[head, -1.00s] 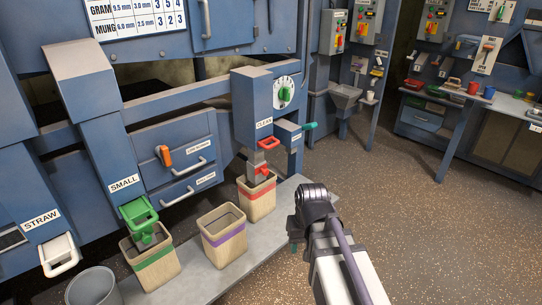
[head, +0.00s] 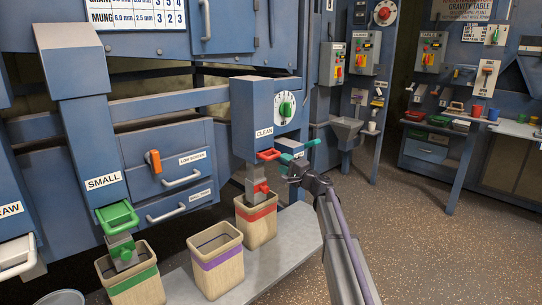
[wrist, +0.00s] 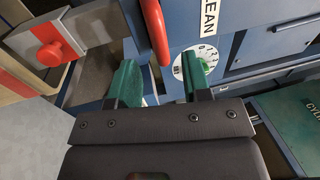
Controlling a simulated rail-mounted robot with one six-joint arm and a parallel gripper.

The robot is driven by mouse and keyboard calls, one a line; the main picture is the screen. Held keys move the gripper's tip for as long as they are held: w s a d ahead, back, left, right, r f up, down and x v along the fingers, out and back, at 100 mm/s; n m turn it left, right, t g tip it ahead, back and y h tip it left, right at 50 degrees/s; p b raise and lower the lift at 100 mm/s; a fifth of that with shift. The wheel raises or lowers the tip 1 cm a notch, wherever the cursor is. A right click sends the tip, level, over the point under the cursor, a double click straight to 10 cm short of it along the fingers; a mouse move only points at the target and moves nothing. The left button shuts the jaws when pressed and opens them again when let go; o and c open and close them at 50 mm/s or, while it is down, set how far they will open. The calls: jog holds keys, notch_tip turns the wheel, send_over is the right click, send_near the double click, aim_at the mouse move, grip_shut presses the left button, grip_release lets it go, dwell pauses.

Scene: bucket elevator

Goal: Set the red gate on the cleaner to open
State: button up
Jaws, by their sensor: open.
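The red gate handle (head: 268,155) sticks out under the CLEAN label at the foot of the blue cleaner spout. In the wrist view the red handle (wrist: 156,30) is a curved bar ahead of my fingers, lined up with the gap between them. My gripper (head: 288,152) is just right of the handle. Its green-padded fingers (wrist: 160,80) are open, with nothing between them; I cannot tell whether either touches the handle. A grey chute with a red knob (head: 262,188) hangs below, over the red-banded bin.
The red-banded bin (head: 258,228) and purple-banded bin (head: 207,274) stand on a grey ledge. A green gate handle (head: 117,216) is on the SMALL spout. Open floor lies right.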

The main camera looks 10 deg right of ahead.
aim_at(271, 154)
jog(key=p+x, duration=0.1)
jog(key=x, duration=0.7)
jog(key=shift+f, duration=0.1)
grip_shut()
